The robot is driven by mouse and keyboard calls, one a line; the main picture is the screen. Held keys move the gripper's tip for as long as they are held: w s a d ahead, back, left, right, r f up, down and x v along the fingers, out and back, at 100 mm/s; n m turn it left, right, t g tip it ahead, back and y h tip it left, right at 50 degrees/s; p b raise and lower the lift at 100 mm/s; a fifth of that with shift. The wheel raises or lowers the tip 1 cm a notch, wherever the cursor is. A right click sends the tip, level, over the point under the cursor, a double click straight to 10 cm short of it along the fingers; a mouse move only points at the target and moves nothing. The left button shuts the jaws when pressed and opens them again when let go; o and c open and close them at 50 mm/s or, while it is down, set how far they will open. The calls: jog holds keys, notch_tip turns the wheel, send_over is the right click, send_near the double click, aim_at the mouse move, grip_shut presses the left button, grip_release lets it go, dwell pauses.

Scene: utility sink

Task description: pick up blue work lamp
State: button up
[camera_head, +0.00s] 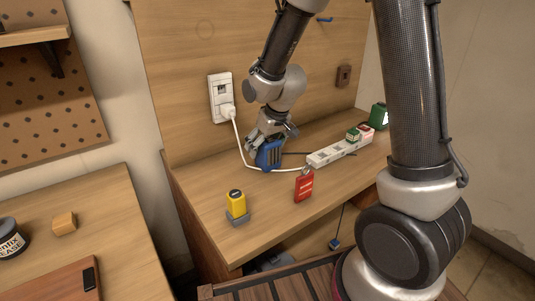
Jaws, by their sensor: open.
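The blue work lamp (269,155) appears to be the blue block with dark slots on the wooden bench, left of the power strip. My gripper (270,137) is down at it from above and behind, with its fingers open at the lamp's upper part. The lamp's top and back are partly hidden by the gripper. I cannot tell whether the fingers touch it.
A white power strip (330,153) with its cord runs to a wall outlet (222,97). A red box (304,187) and a yellow item on a grey base (237,204) stand in front. A green object (378,116) is at the back right. Bare bench lies between the red and yellow items.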

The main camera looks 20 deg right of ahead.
jog(key=c, duration=1.5)
